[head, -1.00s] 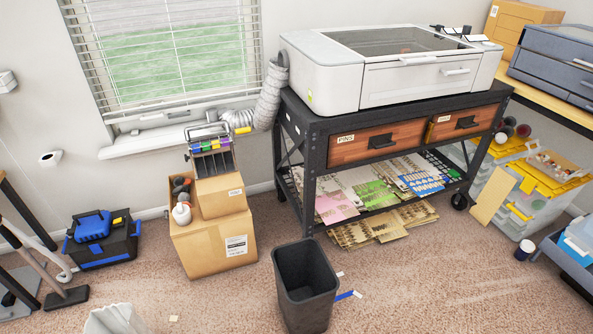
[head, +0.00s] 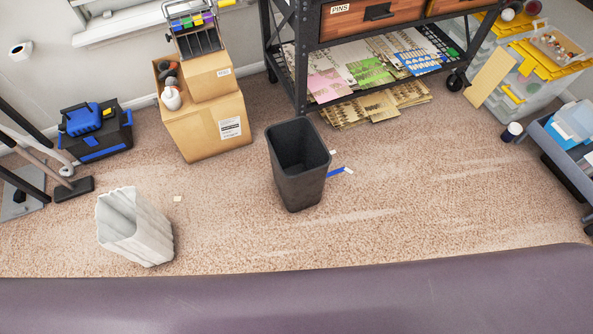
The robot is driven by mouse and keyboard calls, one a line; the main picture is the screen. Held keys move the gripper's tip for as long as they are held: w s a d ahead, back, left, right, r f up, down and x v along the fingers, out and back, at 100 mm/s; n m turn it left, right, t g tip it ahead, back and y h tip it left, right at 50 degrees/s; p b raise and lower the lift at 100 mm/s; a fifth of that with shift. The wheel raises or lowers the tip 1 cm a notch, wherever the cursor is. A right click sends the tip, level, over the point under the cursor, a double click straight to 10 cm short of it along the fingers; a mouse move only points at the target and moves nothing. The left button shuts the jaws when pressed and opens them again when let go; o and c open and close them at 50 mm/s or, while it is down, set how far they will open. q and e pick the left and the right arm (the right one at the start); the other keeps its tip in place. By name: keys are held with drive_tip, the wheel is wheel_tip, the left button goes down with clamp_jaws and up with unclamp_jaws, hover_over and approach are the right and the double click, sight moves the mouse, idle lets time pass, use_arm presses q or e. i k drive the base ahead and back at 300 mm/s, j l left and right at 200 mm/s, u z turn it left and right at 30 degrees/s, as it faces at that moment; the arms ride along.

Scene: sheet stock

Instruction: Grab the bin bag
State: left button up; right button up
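The bin bag (head: 140,232) is a whitish, pleated, open-topped bag standing on the carpet at the lower left of the head view. It stands apart from the black bin (head: 299,178), which is upright on the carpet in the middle. The bin's open top shows a dark inside, and no bag shows over its rim. Neither of my grippers is in the head view.
Cardboard boxes (head: 205,128) and a black and blue toolbox (head: 97,138) stand behind. A wheeled black workbench (head: 300,75) is at the back. A purple-grey surface (head: 300,303) crosses the bottom edge. Small scraps lie by the bin. Carpet right of the bin is mostly clear.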

sight(128, 224)
drive_tip(key=u, duration=1.7)
